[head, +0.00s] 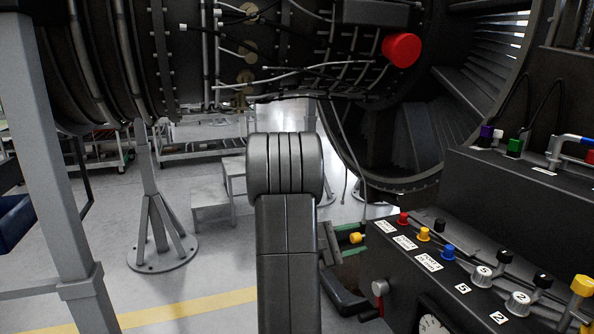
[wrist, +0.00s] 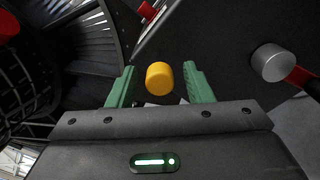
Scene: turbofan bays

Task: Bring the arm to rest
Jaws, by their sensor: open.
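My arm rises in the middle of the head view, and its links hide part of my gripper (head: 347,239). The two green fingers stand apart in the wrist view (wrist: 160,84), so the gripper is open. A yellow cylindrical knob (wrist: 159,78) appears between the fingertips, with a gap visible on either side. The same yellow knob (head: 356,238) shows at the left side of the dark control panel in the head view. I cannot tell its exact depth between the fingers.
The dark control panel (head: 455,262) carries red, yellow and blue buttons and labelled knobs. A grey round knob (wrist: 273,62) is right of my gripper in the wrist view. The turbofan engine (head: 290,50) hangs above, with a red cap (head: 401,49). A grey stand (head: 160,235) is at left.

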